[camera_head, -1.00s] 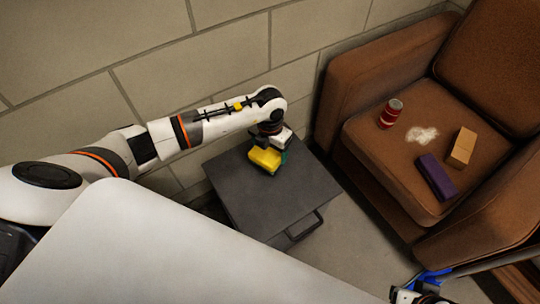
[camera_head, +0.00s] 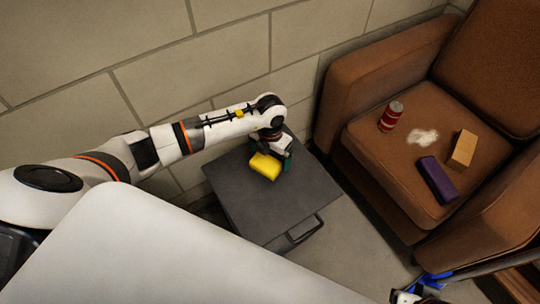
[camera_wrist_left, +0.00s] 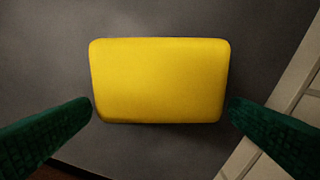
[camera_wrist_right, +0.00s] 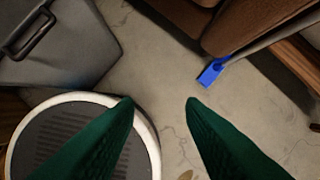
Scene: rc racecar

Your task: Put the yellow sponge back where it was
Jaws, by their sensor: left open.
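The yellow sponge (camera_head: 265,166) lies on top of the dark grey box (camera_head: 245,205) with a front handle, by the wall. My left gripper (camera_head: 276,163) is at the sponge. In the left wrist view the sponge (camera_wrist_left: 160,80) lies flat on the grey surface. The green fingers of my left gripper (camera_wrist_left: 161,108) are spread on either side of its near end, with little or no gap. My right gripper (camera_wrist_right: 160,102) has its green fingers apart, with nothing between them, above the floor.
A brown armchair (camera_head: 395,155) stands at the right. On its seat are a red can (camera_head: 391,116), white powder (camera_head: 423,136), a purple block (camera_head: 437,180) and a tan block (camera_head: 461,149). A blue-ended tool (camera_wrist_right: 211,73) shows in the right wrist view.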

